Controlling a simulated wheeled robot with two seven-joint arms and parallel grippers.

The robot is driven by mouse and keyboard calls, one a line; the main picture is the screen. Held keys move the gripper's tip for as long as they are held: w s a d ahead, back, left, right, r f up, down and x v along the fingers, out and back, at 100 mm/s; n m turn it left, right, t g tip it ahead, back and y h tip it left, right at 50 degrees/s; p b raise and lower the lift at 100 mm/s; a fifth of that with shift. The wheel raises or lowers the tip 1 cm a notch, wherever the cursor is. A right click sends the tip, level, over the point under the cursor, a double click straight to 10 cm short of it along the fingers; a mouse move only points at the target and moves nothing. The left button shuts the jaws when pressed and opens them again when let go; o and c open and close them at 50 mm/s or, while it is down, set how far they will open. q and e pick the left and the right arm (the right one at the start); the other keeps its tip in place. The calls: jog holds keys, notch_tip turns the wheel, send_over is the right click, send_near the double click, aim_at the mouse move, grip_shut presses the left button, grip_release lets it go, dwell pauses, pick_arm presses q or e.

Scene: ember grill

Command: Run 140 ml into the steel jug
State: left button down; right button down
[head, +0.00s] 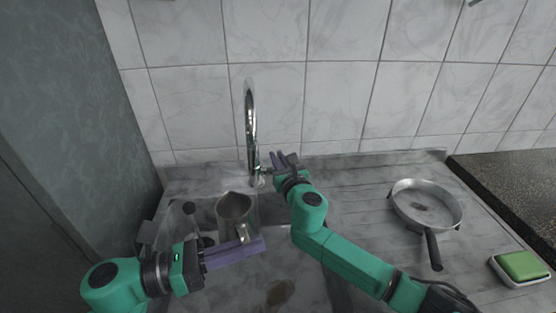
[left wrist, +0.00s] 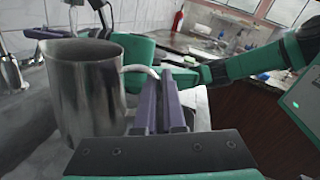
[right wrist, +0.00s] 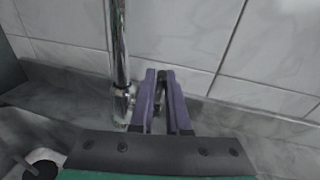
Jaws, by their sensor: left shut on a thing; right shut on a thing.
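The steel jug (head: 234,205) is in the sink area, below and in front of the chrome tap (head: 250,125). My left gripper (head: 257,244) is shut on the jug's handle (left wrist: 140,70); the jug (left wrist: 88,95) looks about upright in the left wrist view. My right gripper (head: 284,160) is beside the tap's base, shut on the tap's dark lever (right wrist: 161,82), which shows between its fingers in the right wrist view. The tap's body (right wrist: 118,55) stands just left of those fingers. I see no clear stream of water. The level inside the jug cannot be read.
A steel pan (head: 425,205) lies on the ribbed drainboard at the right. A green sponge (head: 523,265) sits in a white dish near the right edge. A tiled wall (head: 340,90) closes the back, and a grey panel (head: 60,120) the left side.

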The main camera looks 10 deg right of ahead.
jog(key=w+r+g, duration=0.1)
jog(key=w+g, duration=0.1)
jog(key=shift+r+g, duration=0.15)
jog(key=shift+g, duration=0.15)
jog(key=shift+w+m+g+h, duration=0.35)
jog(key=shift+w+g, duration=0.6)
jog(key=shift+g, duration=0.45)
jog(key=c, duration=0.9)
grip_release()
jog(key=v, duration=1.1)
jog(key=shift+s+d+r, duration=0.15)
jog(key=shift+s+d, duration=0.05)
jog(key=shift+s, duration=0.15)
